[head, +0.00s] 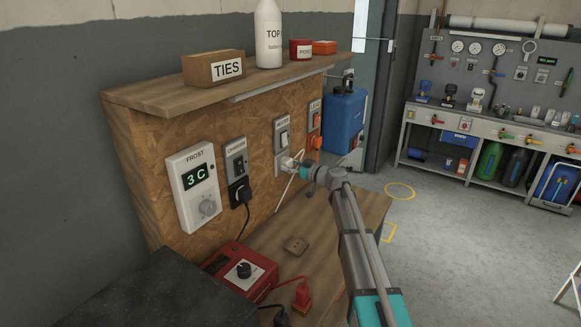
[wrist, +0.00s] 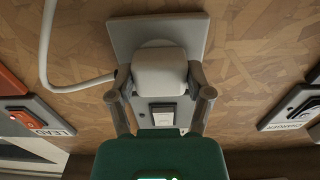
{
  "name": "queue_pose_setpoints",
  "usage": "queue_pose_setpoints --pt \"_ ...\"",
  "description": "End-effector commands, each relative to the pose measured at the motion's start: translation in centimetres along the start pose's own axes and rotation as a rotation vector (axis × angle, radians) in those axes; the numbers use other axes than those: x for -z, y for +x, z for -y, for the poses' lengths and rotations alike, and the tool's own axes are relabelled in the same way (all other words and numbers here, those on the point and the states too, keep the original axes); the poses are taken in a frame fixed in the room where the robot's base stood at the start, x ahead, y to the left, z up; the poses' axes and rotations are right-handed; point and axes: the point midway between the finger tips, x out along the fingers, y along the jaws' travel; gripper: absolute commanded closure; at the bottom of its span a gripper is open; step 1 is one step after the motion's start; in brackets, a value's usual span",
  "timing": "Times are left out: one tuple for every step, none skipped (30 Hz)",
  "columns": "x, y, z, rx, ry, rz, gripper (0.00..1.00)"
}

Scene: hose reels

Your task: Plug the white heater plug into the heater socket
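The white heater plug (wrist: 160,72) is between the two fingers of my gripper (wrist: 160,80), which appear to touch its sides. It is in front of the lower socket part of the grey heater plate (wrist: 125,35), and its white cord (wrist: 46,50) curves away to the left in the wrist view. In the head view the plug (head: 287,163) is up against the heater socket plate (head: 280,138), with my gripper (head: 300,168) in front. The plug's pins and the socket holes are hidden. I cannot tell whether a small gap remains.
To the left are the charger socket with a black plug (head: 239,192) and the frost thermostat (head: 194,185). To the right is the lead socket (head: 314,115) with an orange plug. A red charger box (head: 235,272) and a round brown object (head: 296,245) rest on the bench.

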Motion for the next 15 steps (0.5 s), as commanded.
queue_pose_setpoints --pt "0.01 -0.01 0.0 0.0 0.0 0.0 0.24" --pt "0.01 -0.01 0.0 0.0 0.0 0.0 0.19" --pt "0.0 -0.01 -0.01 0.0 0.0 0.0 0.11" --pt "0.0 -0.01 -0.01 0.0 0.0 0.0 0.06" --pt "0.0 -0.01 -0.01 0.0 0.0 0.0 0.0" --pt "0.0 -0.01 0.0 0.0 0.0 0.0 0.0" --pt "0.0 -0.02 0.0 0.0 0.0 0.0 0.0" --pt "0.0 -0.02 0.0 0.0 0.0 0.0 0.0" --pt "0.0 -0.02 0.0 0.0 0.0 0.0 0.0" --pt "0.0 -0.02 0.0 0.0 0.0 0.0 0.0" --pt "0.0 -0.02 0.0 0.0 0.0 0.0 0.0" --pt "0.0 -0.02 0.0 0.0 0.0 0.0 0.0" --pt "0.0 -0.02 0.0 0.0 0.0 0.0 0.0" --pt "0.0 -0.02 0.0 0.0 0.0 0.0 0.0" --pt "0.0 -0.02 0.0 0.0 0.0 0.0 0.0"
